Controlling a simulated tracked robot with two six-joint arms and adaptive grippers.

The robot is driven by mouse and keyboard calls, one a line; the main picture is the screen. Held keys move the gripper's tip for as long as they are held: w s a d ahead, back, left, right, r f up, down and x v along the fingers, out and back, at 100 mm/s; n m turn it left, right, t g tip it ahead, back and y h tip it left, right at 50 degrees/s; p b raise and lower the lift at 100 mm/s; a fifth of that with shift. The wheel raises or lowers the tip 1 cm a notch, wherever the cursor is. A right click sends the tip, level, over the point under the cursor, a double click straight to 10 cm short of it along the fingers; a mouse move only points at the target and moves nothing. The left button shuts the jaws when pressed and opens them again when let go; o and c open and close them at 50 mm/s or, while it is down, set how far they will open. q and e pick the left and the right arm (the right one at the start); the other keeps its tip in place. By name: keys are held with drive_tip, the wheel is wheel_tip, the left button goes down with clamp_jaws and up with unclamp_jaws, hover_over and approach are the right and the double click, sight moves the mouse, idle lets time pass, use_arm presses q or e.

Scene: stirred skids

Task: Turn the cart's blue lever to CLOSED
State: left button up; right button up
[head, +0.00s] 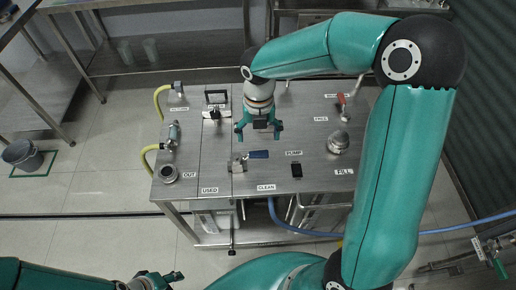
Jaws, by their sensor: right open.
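The blue lever (258,154) lies on the metal cart (220,176), pointing right from a small metal valve body (238,163) near the CLEAN label. No CLOSED mark is readable. My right gripper (260,134) is open and empty, fingers pointing toward the front of the cart, just behind the blue lever in the picture. Whether it is above or touching the lever cannot be told; a gap shows between them. My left gripper (163,279) is at the bottom left, away from the cart, partly cut off; its opening is unclear.
A red-handled valve (341,100) and a round metal fitting (338,142) are on the cart's right. A black-handled fitting (214,114), yellow hoses (157,104) and a round port (168,173) are left. A black block (297,170) lies near PUMP. A bucket (22,154) stands far left.

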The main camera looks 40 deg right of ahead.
sight(259, 154)
wheel_tip(259, 154, down, 8)
drive_tip(key=shift+r, duration=0.15)
drive_tip(key=shift+c, duration=0.3)
drive_tip(key=shift+s, duration=0.1)
drive_tip(key=c, duration=1.5)
drive_tip(key=shift+c, duration=0.2)
